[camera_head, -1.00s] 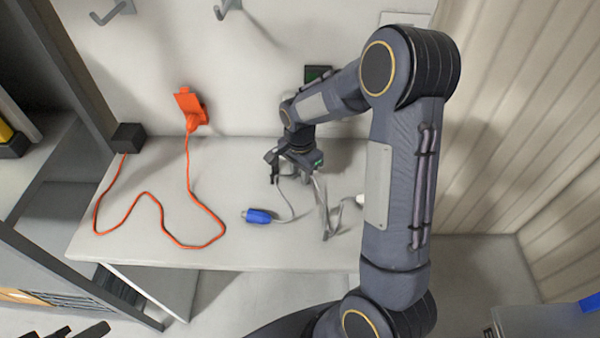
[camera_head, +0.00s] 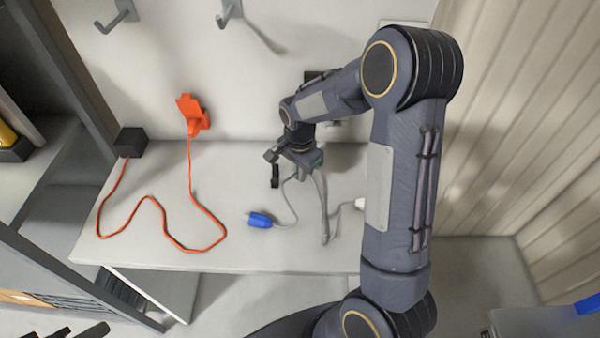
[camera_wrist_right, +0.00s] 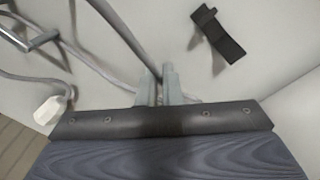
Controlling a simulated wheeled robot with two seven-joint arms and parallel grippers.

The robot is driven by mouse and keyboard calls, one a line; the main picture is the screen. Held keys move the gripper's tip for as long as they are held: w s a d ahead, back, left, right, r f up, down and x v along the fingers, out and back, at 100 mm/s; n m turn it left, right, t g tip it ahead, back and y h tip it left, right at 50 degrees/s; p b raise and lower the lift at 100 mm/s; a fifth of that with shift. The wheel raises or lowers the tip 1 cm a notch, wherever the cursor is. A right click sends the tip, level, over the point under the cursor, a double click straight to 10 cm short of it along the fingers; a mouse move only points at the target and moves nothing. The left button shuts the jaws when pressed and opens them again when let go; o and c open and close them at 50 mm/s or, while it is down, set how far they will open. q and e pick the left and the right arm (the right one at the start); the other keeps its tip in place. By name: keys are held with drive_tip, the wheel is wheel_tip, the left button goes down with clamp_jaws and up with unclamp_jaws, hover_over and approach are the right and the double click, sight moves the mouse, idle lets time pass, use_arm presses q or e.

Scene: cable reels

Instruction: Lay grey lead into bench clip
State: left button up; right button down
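The grey lead (camera_head: 291,212) lies on the bench with a blue plug (camera_head: 260,220) at one end and a white connector (camera_head: 359,203) at the other. The connector also shows in the right wrist view (camera_wrist_right: 48,108). My right gripper (camera_wrist_right: 158,72) has its fingers close together around the grey lead, and lead runs away from them on both sides. A black piece that looks like the bench clip (camera_wrist_right: 218,35) sits apart from the fingers, with no lead in it. In the head view it (camera_head: 275,177) is just left of the gripper. My left gripper is not clearly seen.
An orange cord (camera_head: 150,197) winds across the left of the bench (camera_head: 240,260), from a black box (camera_head: 130,142) to an orange plug (camera_head: 193,115) at the wall. Wall hooks (camera_head: 228,12) hang above. Clear bench lies between the orange cord and the blue plug.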

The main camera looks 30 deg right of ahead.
drive_tip(key=shift+r+p, duration=1.2)
drive_tip(key=shift+r, duration=0.75)
drive_tip(key=shift+w+a+f+m, duration=0.1)
drive_tip(key=shift+w+a+m, duration=0.55)
drive_tip(key=shift+a, duration=0.4)
drive_tip(key=shift+w+a+f+m, duration=0.1)
drive_tip(key=shift+w+a+m, duration=0.35)
drive_tip(key=shift+w+a, duration=0.45)
drive_tip(key=shift+w+a+f+m, duration=0.1)
drive_tip(key=shift+w+a+m, duration=0.4)
drive_tip(key=shift+a, duration=0.35)
drive_tip(key=shift+w+a+m, duration=0.45)
drive_tip(key=shift+a, duration=0.4)
drive_tip(key=shift+w+a+f+m, duration=0.1)
drive_tip(key=shift+w+a+m, duration=0.4)
drive_tip(key=shift+a, duration=0.35)
